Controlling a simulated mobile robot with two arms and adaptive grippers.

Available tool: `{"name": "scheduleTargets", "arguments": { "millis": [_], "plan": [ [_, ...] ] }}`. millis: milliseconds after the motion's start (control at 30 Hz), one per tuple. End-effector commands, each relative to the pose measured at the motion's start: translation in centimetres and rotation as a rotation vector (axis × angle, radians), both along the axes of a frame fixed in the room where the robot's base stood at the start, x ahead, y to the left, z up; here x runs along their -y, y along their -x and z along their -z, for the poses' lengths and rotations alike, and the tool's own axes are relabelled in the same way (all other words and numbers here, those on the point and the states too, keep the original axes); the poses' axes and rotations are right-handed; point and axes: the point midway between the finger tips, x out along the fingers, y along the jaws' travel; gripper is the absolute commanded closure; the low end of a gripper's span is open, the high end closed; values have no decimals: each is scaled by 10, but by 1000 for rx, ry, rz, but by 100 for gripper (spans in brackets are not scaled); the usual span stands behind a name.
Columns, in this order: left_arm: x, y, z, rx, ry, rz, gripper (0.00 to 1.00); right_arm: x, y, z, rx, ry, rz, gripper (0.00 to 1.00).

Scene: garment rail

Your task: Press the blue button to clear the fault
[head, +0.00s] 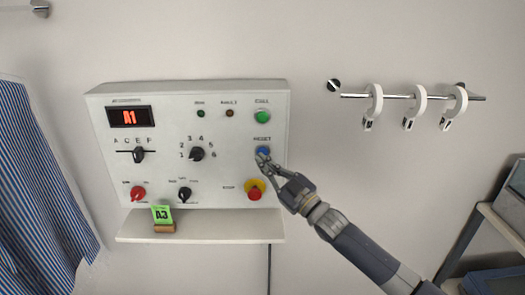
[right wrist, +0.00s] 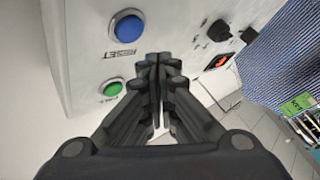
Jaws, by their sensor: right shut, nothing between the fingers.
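The control box (head: 222,180) is a white panel on the wall with a display (head: 130,117) reading "A1". The blue button (head: 263,151) sits on its right side under the label RESET. My right gripper (head: 262,158) is shut and empty, its fingertips at the lower edge of the blue button in the head view. The right wrist view shows the blue button (right wrist: 127,28) clear of the fingers, to the upper left of the shut fingertips (right wrist: 157,58). I cannot tell whether the fingers touch the panel. My left gripper is not in view.
A green button (head: 262,117) is above the blue one and a red stop knob on yellow (head: 254,190) is below. Black selector knobs (head: 197,154) are to the left. A rail with white hooks (head: 420,97) is at right.

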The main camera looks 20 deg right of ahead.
Motion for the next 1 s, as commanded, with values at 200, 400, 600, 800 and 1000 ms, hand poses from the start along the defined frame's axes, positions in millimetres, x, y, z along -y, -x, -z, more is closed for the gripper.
{"name": "scheduleTargets", "arguments": {
  "millis": [200, 400, 600, 800, 1000],
  "plan": [
    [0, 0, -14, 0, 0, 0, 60, -6, 20, -2, -2, -2, 0, 100],
    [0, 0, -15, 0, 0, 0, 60, -7, 26, 0, 0, 0, 0, 100],
    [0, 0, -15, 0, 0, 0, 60, -7, 26, 0, 0, -1, 0, 100],
    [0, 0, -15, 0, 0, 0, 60, -20, 35, 29, -97, -3, 16, 100],
    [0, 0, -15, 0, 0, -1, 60, -44, 78, 106, -392, 0, 79, 100]
  ]
}}
